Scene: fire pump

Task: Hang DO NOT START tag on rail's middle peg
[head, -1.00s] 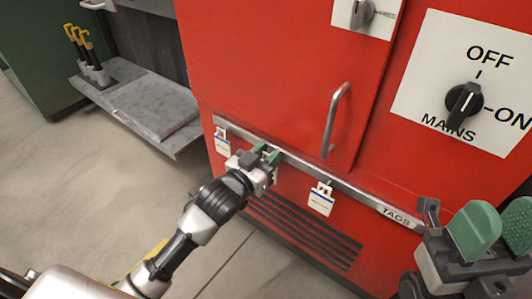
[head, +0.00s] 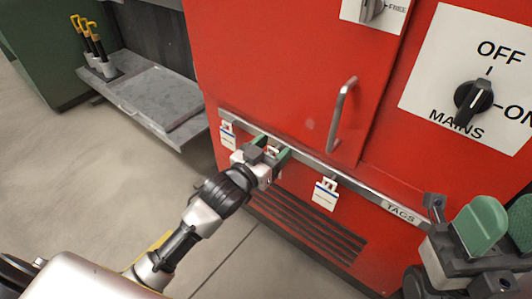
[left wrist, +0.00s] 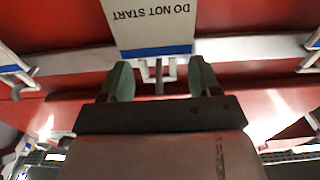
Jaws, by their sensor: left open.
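The DO NOT START tag (left wrist: 152,22) is white with a blue band and shows upside down in the left wrist view. It is at the rail (left wrist: 240,48), with its narrow loop end between my left fingers. My left gripper (left wrist: 160,80) is open, with a finger on each side of that loop and a gap on both sides. In the head view my left gripper (head: 271,149) is at the rail (head: 355,187), between two other tags, and hides most of the tag and the middle peg. My right gripper (head: 502,230) is open and empty at the lower right.
One white tag (head: 227,134) hangs at the rail's left end and another (head: 325,194) hangs right of my left gripper. A door handle (head: 341,115) stands out above the rail. A grey shelf (head: 150,100) is at left. The floor is clear.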

